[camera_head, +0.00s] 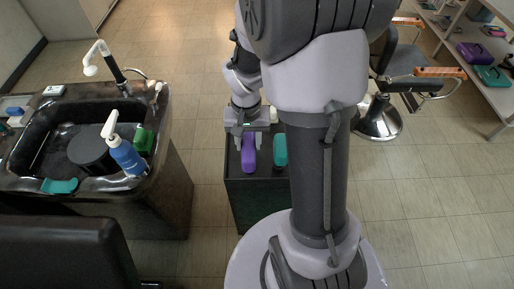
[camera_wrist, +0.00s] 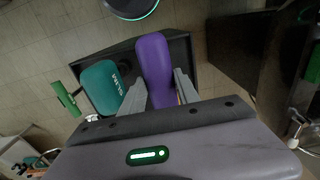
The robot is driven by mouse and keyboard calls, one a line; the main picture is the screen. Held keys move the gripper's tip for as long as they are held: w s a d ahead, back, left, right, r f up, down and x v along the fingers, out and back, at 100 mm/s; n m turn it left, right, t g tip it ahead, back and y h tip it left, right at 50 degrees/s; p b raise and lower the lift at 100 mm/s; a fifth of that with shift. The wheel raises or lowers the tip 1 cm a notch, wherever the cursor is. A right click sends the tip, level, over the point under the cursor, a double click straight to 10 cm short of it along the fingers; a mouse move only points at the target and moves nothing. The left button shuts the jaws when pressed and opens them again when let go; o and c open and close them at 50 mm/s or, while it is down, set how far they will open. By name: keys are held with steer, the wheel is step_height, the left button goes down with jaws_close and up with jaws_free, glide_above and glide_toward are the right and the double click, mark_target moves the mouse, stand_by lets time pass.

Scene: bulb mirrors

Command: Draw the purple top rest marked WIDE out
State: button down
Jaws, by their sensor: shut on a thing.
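The purple rest (camera_head: 248,152) is a long rounded pad at the top of a dark cabinet (camera_head: 258,205), on the left side. It also shows in the wrist view (camera_wrist: 154,62); I cannot read a WIDE mark on it. My gripper (camera_head: 243,130) is at its far end in the head view. In the wrist view the two grey fingers of my gripper (camera_wrist: 161,80) are on either side of the purple rest, shut on it. A teal rest (camera_head: 280,149) lies beside it, and its SLIM marking shows in the wrist view (camera_wrist: 102,87).
A black basin (camera_head: 160,190) with a tap, a blue pump bottle (camera_head: 127,157) and a green box stands at left. A salon chair (camera_head: 405,62) is at right. A white shelf at far right holds purple (camera_head: 474,53) and teal cases. Floor right of the cabinet is clear.

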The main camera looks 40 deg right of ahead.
step_height(320, 180, up, 10)
steer(key=p, duration=0.8)
